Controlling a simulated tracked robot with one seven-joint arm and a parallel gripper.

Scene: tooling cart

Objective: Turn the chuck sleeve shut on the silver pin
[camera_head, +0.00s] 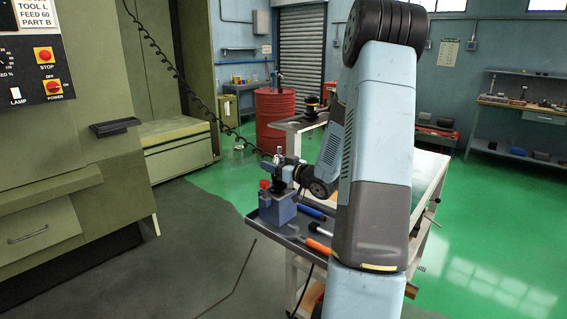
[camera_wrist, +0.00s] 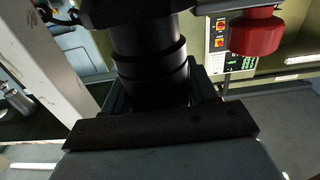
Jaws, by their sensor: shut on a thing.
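A blue block (camera_head: 277,208) stands on the near left corner of the cart, with a small red-topped part (camera_head: 265,184) at its left. My gripper (camera_head: 281,174) is just above the block, at the end of my lowered arm. In the wrist view, a ribbed black cylinder (camera_wrist: 148,70), seemingly the chuck sleeve, stands upright directly in front of the gripper. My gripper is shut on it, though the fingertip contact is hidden. The silver pin is not clearly visible; a small pale tip (camera_head: 279,151) shows above the gripper in the head view, too small to identify.
The cart's grey tray (camera_head: 290,242) holds a blue-handled tool (camera_head: 311,212), a black-and-white tool (camera_head: 320,229) and an orange-handled tool (camera_head: 318,246), close to my arm. A red knob (camera_wrist: 255,33) shows at right in the wrist view. A green machine stands at left.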

